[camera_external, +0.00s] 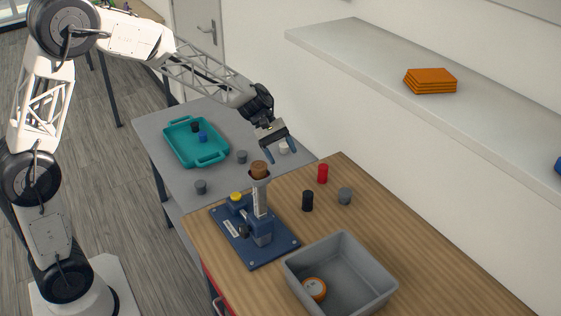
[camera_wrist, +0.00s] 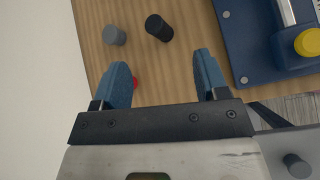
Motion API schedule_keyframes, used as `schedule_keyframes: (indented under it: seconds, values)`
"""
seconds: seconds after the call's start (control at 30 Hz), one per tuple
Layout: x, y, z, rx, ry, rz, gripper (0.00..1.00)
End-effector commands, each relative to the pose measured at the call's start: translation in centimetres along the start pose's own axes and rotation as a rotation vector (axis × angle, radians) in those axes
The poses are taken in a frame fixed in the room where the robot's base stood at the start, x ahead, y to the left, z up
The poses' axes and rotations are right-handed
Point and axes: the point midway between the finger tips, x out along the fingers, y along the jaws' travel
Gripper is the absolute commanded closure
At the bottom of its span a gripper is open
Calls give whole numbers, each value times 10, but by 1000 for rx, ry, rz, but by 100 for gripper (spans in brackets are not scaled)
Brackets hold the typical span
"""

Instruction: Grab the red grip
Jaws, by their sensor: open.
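The red grip (camera_external: 322,173) stands upright on the wooden table, towards its back edge. In the wrist view only a small part of the red grip (camera_wrist: 135,83) shows beside the left finger, which hides the rest. My gripper (camera_external: 282,151) is open and empty, above and to the left of the red grip in the external view. In the wrist view the two blue fingers of my gripper (camera_wrist: 166,78) are spread apart with bare wood between them.
A black grip (camera_external: 307,201) and a grey grip (camera_external: 345,196) stand near the red one. A blue fixture (camera_external: 281,247) with a post and a grey bin (camera_external: 355,301) occupy the front. A grey side table holds a teal tray (camera_external: 182,155) and several small cylinders.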

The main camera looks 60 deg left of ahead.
Motion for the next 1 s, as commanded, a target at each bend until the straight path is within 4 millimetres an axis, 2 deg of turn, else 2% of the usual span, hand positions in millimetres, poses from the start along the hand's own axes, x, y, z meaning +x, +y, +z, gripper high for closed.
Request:
schedule_keyframes:
  seconds: [0.03, 0.3, 0.6, 0.8, 1.0]
  values:
    - [4, 8, -12, -34, -18, 13, 33]
    - [21, 51, -68, -217, -123, 92, 33]
    - [36, 85, -126, -383, -225, 166, 33]
    - [40, 94, -142, -427, -254, 187, 33]
    - [40, 94, -143, -432, -256, 189, 33]
